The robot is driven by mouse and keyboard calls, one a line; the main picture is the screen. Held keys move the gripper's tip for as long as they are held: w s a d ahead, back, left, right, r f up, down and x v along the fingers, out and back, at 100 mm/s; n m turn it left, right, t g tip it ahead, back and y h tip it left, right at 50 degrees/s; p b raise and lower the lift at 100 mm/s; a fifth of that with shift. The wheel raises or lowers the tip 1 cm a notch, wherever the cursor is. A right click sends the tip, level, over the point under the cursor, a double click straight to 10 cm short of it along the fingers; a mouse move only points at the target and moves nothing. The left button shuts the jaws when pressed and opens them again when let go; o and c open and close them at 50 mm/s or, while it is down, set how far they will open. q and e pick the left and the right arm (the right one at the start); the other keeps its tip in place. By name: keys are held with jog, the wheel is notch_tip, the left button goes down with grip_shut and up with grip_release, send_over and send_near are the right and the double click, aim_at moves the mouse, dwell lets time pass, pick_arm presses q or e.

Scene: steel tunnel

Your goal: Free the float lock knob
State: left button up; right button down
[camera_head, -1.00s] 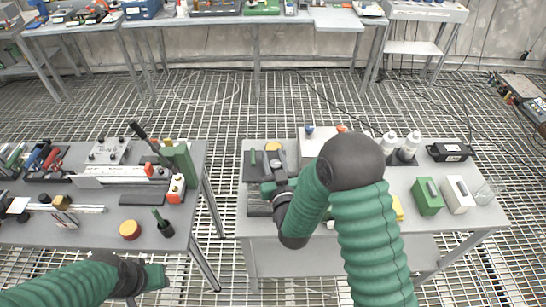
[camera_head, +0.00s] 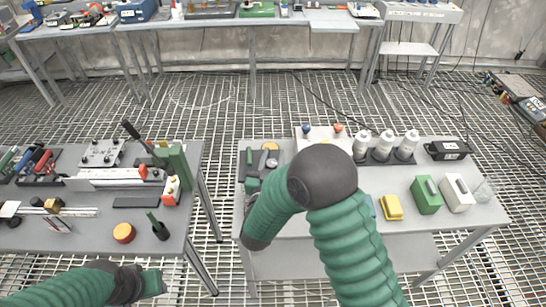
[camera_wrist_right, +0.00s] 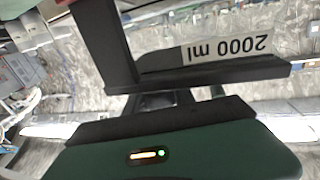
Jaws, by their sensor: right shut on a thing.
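I cannot make out the float lock knob for certain. A light box on the right table carries a blue knob (camera_head: 306,129) and an orange-red knob (camera_head: 337,128). At that table's left end is a dark tray (camera_head: 243,172) with a green upright piece and a yellow round piece. My right gripper (camera_wrist_right: 165,100) is at this end, mostly hidden behind my arm in the head view. In the right wrist view it is shut on a dark thing (camera_wrist_right: 160,58), with an upside-down "2000 ml" label beside it. My left gripper (camera_head: 152,283) is low at the left, its fingers unclear.
Several white bottles (camera_head: 384,145), a yellow block (camera_head: 391,207), a green box (camera_head: 425,195), a white box (camera_head: 457,192) and a black box (camera_head: 447,151) stand on the right table. The left table (camera_head: 85,240) holds tools. A gap separates the tables.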

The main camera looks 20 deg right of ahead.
jog(key=c, duration=1.1)
grip_release()
jog(key=shift+w, duration=0.1)
jog(key=shift+o, duration=0.2)
jog(key=b+v, duration=0.2)
jog(key=v, duration=1.5)
jog(key=shift+f, duration=0.1)
